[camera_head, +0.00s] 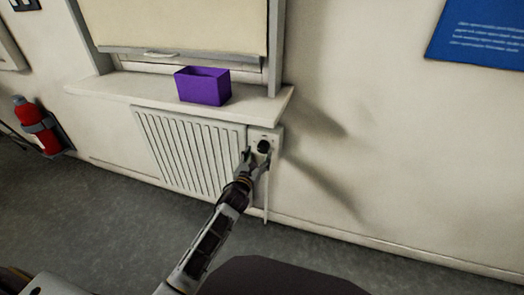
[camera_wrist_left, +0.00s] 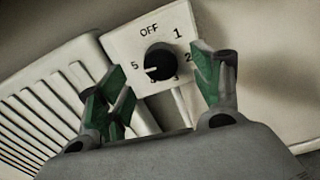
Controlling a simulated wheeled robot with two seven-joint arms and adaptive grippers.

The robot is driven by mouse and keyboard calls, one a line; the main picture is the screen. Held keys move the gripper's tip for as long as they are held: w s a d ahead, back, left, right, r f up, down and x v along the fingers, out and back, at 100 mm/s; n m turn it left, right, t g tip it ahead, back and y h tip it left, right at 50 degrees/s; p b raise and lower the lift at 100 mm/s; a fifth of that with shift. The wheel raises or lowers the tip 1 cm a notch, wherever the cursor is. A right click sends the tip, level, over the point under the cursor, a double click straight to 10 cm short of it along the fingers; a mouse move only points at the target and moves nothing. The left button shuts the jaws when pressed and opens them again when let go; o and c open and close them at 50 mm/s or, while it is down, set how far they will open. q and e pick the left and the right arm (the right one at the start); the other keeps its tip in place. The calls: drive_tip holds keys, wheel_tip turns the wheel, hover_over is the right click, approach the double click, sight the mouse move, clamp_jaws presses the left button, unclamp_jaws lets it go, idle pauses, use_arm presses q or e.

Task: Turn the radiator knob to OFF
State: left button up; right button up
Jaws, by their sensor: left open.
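The radiator knob (camera_head: 264,146) is a round black dial on a white plate at the right end of the radiator (camera_head: 190,150). In the left wrist view the knob (camera_wrist_left: 162,62) shows a white mark pointing left, close to the 5. The plate (camera_wrist_left: 118,40) reads OFF at the top, with numbers around the dial. My left gripper (camera_head: 257,157) is open just in front of the knob. In the wrist view its green-padded fingers (camera_wrist_left: 163,82) stand on either side of the knob, with visible gaps. My right gripper is not in view.
A purple box (camera_head: 203,88) stands on the window sill (camera_head: 130,90) above the radiator. A red extinguisher (camera_head: 36,124) hangs on the wall at the left. A white pipe (camera_head: 266,200) runs down below the knob. The wall to the right of the knob is clear.

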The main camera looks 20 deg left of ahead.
sight(262, 148)
use_arm(q)
drive_tip(key=shift+w, duration=1.05)
drive_tip(key=shift+w+d+b, duration=0.1)
drive_tip(key=shift+w+b, duration=0.65)
drive_tip(key=shift+w, duration=0.85)
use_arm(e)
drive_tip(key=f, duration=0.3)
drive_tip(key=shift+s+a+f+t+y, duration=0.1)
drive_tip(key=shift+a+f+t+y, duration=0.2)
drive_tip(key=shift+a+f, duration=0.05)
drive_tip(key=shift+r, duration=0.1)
use_arm(q)
drive_tip(key=c, duration=1)
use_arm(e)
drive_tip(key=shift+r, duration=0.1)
